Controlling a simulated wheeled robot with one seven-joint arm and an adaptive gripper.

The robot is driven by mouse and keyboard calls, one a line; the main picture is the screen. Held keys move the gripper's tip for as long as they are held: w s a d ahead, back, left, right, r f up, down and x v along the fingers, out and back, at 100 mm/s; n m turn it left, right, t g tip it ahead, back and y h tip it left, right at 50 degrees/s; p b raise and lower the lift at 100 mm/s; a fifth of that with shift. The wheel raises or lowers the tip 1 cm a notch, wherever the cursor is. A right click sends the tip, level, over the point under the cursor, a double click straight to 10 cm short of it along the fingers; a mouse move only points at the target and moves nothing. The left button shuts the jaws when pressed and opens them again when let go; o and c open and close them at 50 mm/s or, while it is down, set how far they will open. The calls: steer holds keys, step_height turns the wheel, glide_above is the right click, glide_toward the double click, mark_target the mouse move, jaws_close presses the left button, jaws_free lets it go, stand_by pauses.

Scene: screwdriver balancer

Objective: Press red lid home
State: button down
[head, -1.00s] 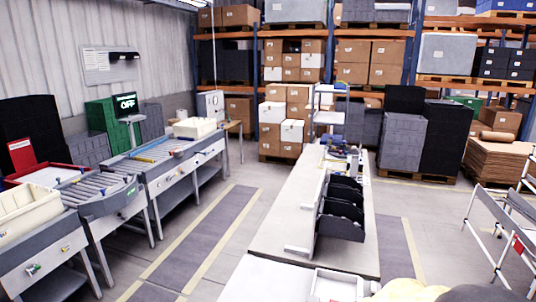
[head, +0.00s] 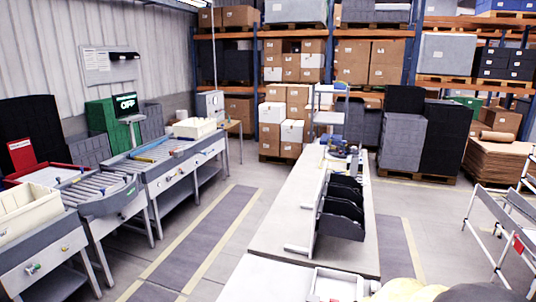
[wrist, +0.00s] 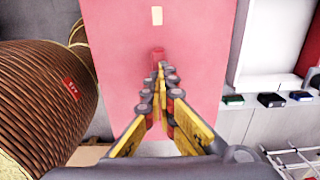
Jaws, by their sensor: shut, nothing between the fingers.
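In the wrist view a large flat pink-red panel (wrist: 195,60), which looks like the red lid, fills the middle. It bears a pale rectangular patch (wrist: 157,15) near the top and a small red knob-like piece (wrist: 158,54) just beyond my fingertips. My gripper (wrist: 161,78) is shut and empty, its yellow and dark fingers pointing at the panel. I cannot tell whether the fingertips touch it. Whether the lid sits flush is not visible. I cannot make out the lid in the head view.
A brown ribbed round thing (wrist: 45,100) with a red tag stands close at left in the wrist view. A white tray (wrist: 262,82) and small dark items (wrist: 271,100) lie at right. The head view shows a long bench (head: 285,205) with a black divided rack (head: 340,208).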

steer(key=shift+s+f, duration=0.35)
steer(key=shift+w+r+p, duration=0.15)
steer(key=shift+r+p, duration=0.8)
steer(key=shift+r, duration=0.4)
steer(key=shift+w+r+p, duration=0.15)
steer(key=shift+r+p, duration=0.8)
steer(key=shift+r, duration=0.35)
